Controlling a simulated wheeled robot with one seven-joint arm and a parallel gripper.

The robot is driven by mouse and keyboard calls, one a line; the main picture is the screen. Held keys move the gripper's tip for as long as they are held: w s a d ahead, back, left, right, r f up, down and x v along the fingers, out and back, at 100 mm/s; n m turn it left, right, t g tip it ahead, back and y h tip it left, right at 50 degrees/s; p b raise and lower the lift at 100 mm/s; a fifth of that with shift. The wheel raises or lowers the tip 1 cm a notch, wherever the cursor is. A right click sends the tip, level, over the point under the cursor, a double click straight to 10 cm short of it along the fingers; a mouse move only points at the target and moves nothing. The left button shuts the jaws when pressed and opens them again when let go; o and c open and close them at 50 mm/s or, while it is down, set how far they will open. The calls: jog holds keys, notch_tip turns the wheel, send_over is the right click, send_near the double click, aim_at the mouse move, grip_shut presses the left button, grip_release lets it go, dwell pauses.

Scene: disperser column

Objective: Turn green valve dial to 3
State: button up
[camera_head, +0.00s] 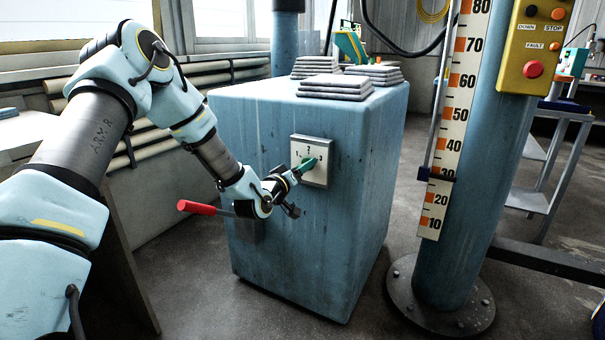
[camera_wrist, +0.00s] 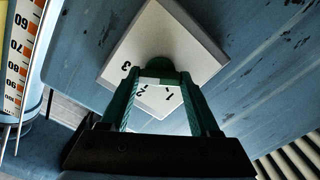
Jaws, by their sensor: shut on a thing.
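The green valve dial (camera_head: 310,163) sits on a white square plate (camera_head: 318,176) marked 1, 2 and 3, on the front of a blue cabinet. In the wrist view the dial (camera_wrist: 160,68) is a dark green rounded knob on the tilted plate (camera_wrist: 190,50). My gripper (camera_head: 302,168) reaches it from the left. Its green fingers are shut on the dial, one on each side, in the wrist view (camera_wrist: 160,82). The fingers cover much of the dial, and I cannot tell which number it points to.
A red-handled lever (camera_head: 197,208) sticks out from the cabinet (camera_head: 350,240) below my forearm. Stacked grey slabs (camera_head: 335,87) lie on its top. A blue column (camera_head: 470,190) with a scale (camera_head: 450,130) and a yellow button box (camera_head: 535,45) stands to the right.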

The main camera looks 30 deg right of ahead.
jog(key=shift+m, duration=0.6)
jog(key=o, duration=1.4)
jog(key=shift+c, duration=0.2)
jog(key=v, duration=1.1)
jog(key=shift+b, duration=0.4)
jog(key=shift+w, duration=0.1)
